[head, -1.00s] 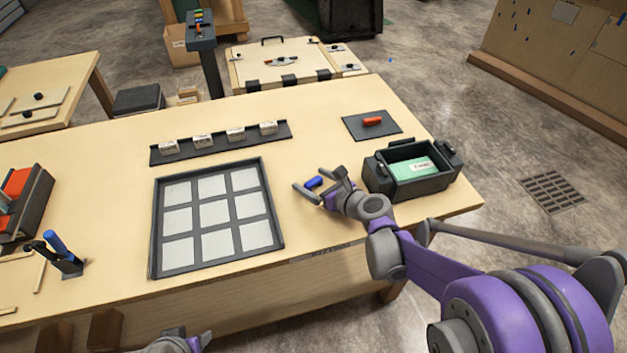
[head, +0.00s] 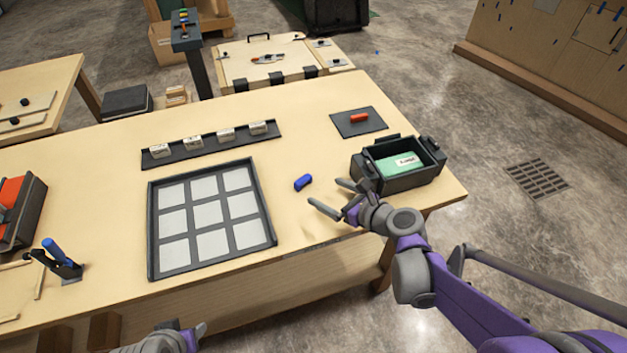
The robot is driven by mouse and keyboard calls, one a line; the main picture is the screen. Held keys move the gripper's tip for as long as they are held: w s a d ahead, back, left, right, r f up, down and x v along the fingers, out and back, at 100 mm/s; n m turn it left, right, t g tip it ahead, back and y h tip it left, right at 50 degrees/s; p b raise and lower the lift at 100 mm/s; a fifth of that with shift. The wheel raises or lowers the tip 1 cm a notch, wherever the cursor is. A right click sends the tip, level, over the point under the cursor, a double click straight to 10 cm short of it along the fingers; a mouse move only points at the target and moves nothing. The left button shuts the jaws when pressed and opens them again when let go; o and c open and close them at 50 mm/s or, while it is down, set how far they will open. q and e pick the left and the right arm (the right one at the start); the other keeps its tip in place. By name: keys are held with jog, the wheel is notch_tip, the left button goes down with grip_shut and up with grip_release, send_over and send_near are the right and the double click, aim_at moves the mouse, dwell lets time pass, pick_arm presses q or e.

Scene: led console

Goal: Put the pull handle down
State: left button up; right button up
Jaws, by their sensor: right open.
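The blue pull handle (head: 303,183) lies on the bare tabletop (head: 300,135), right of the black grid tray. My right gripper (head: 327,193) is open and empty. Its fingertips are just right of the handle, apart from it. My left gripper (head: 190,337) shows only in part at the bottom edge, in front of the table; its jaws cannot be made out.
The grid tray (head: 153,232) holds several pale squares. Behind it is a dark strip (head: 209,144) with several white blocks. A red handle (head: 359,118) lies on a dark mat (head: 345,130). A dark bin (head: 405,182) stands right of my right gripper.

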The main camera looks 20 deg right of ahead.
aim_at(303, 179)
jog(key=x, duration=0.5)
jog(key=shift+b, duration=0.4)
jog(key=shift+x, duration=3.1)
jog(key=shift+r, duration=0.15)
jog(key=shift+c, duration=0.3)
jog(key=c, duration=1.5)
